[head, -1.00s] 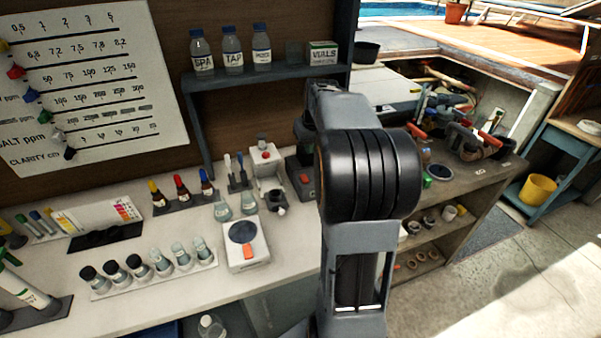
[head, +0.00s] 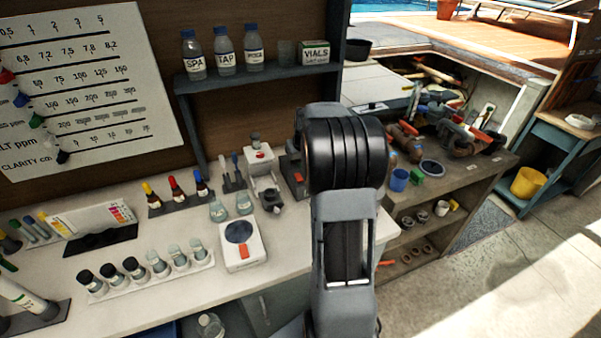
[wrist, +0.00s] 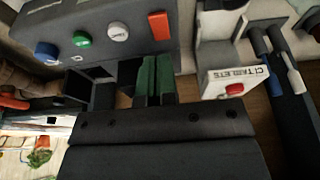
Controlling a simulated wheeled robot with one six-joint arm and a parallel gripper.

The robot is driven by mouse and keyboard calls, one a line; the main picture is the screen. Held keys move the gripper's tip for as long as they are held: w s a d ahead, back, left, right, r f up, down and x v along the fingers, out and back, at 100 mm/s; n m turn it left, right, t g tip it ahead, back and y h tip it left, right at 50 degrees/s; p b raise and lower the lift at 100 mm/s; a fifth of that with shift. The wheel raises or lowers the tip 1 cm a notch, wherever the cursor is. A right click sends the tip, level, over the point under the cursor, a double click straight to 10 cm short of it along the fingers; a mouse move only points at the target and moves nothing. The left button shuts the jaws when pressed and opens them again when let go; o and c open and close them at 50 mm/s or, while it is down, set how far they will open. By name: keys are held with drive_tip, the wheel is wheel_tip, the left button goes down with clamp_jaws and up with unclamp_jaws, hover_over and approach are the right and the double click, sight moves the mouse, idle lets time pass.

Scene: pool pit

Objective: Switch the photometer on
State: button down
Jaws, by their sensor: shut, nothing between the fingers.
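The photometer looks to be the dark grey box with a red-orange switch (head: 297,175) at the back of the bench, partly hidden by my arm in the head view. In the wrist view, a grey housing (wrist: 110,35) fills the upper left. It carries blue, green and white round buttons and a red-orange rocker switch (wrist: 160,25). My gripper (wrist: 154,72) is shut and empty, its green-and-dark fingers just below the housing and close to the switch. I cannot tell whether they touch it. My arm hides the gripper in the head view.
A white tablet dispenser (wrist: 222,80) with a red button stands right of the fingers in the wrist view. On the bench are a white device with a dark round top (head: 240,257), a vial rack (head: 150,280) and dropper bottles (head: 175,188).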

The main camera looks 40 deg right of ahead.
sight(299, 178)
drive_tip(key=shift+s+p+x, duration=0.15)
drive_tip(key=shift+s+x, duration=0.05)
drive_tip(key=shift+x, duration=0.65)
drive_tip(key=shift+s+p+x, duration=0.15)
drive_tip(key=shift+p+x, duration=0.05)
drive_tip(key=shift+x, duration=0.65)
drive_tip(key=shift+s+p+x, duration=0.15)
drive_tip(key=shift+s+x, duration=0.05)
drive_tip(key=shift+x, duration=0.7)
drive_tip(key=shift+a+f, duration=0.2)
